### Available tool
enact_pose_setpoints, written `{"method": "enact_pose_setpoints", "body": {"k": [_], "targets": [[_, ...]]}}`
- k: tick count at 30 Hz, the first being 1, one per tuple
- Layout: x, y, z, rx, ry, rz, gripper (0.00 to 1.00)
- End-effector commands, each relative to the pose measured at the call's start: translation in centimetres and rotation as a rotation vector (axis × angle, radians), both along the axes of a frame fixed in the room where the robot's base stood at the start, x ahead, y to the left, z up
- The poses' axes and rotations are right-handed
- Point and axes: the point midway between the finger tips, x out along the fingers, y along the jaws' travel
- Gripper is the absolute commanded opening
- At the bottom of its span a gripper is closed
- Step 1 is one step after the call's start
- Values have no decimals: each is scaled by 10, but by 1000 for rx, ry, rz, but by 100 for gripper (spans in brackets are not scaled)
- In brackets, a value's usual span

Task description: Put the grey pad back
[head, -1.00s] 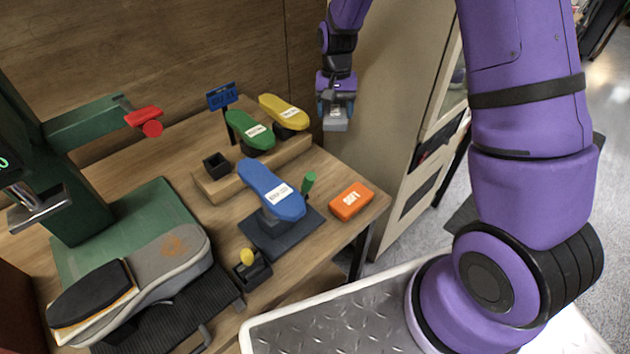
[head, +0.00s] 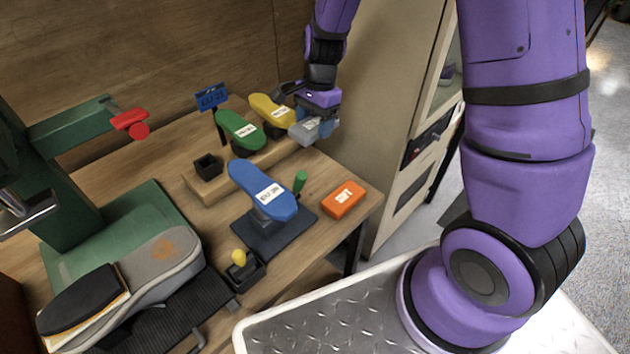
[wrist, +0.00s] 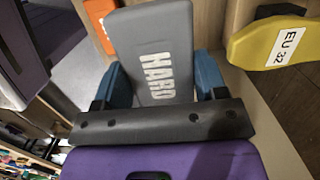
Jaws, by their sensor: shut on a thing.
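The grey pad (wrist: 155,35), marked HARD, is between the blue fingers of my gripper (wrist: 163,82) in the wrist view. In the head view the grey pad (head: 303,131) hangs tilted from my gripper (head: 316,124), just right of the yellow foot form. The pad is above the right end of the wooden block (head: 200,189); whether it touches the block cannot be told. An orange pad (head: 343,198) lies flat on the table to the front right of it.
The yellow form (head: 268,109) and green form (head: 238,130) stand on the block, beside a small black cup (head: 208,167). The blue form (head: 262,188) stands on a dark base in front. A grey shoe (head: 160,265) lies at left. A cabinet (head: 385,120) stands close right.

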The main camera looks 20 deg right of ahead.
Motion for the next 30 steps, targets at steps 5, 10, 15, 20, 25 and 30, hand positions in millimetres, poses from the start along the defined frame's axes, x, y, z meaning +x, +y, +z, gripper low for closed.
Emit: {"method": "enact_pose_setpoints", "body": {"k": [5, 10, 15, 20, 25, 30], "targets": [[-2, -1, -35, -1, 6, -7, 34], [-4, -1, -61, -2, 4, -9, 34], [-5, -1, -77, -3, 3, -7, 34], [-5, -2, -102, -2, 5, -9, 34], [-5, -1, -124, -2, 5, -8, 34], [-5, -2, -133, -3, 2, -9, 34]]}}
